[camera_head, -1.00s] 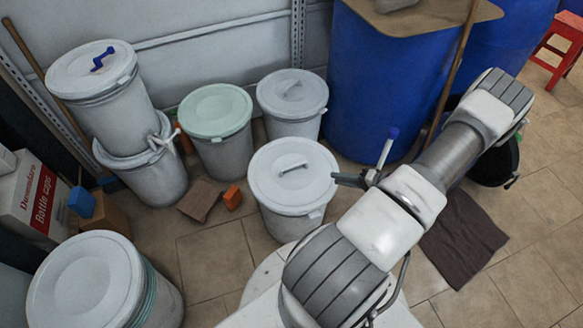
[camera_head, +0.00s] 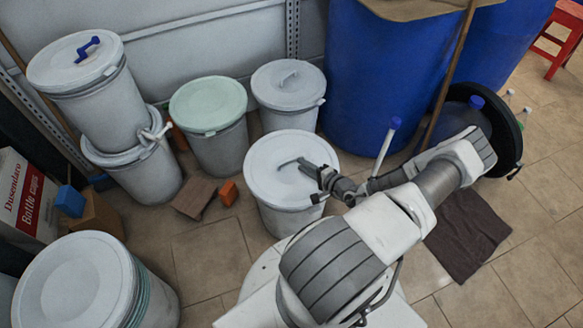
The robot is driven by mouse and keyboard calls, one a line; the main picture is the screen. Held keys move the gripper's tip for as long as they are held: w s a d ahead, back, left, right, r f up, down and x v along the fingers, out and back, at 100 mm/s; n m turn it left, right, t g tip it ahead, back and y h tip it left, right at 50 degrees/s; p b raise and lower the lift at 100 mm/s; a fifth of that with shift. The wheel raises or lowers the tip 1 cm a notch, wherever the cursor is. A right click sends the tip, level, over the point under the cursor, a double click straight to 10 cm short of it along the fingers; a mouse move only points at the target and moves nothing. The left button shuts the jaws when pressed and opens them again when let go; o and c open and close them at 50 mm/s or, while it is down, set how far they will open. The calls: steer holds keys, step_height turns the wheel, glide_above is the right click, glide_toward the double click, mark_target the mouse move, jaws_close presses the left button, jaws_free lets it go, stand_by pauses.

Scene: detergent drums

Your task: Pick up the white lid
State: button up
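A white lid (camera_head: 268,178) with a bar handle (camera_head: 288,162) sits on a white drum (camera_head: 290,220) in the middle of the head view. My gripper (camera_head: 312,170) reaches in from the right over the lid's right half, at the right end of the handle. It hides part of the lid's right side. I cannot tell whether the fingers touch the handle, or whether they are open or shut.
A drum with a pale green lid (camera_head: 208,103) and another white-lidded drum (camera_head: 288,85) stand behind. Two stacked drums (camera_head: 100,100) are at left. A large lidded drum (camera_head: 75,285) is front left. Blue barrels (camera_head: 375,80) stand behind my arm.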

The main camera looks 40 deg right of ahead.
mark_target(292, 159)
steer(key=shift+x, duration=0.75)
steer(key=b+x, duration=0.2)
steer(key=x, duration=0.2)
steer(key=shift+f+b, duration=0.2)
steer(key=shift+b, duration=0.1)
steer(key=shift+w, duration=0.5)
jaws_close()
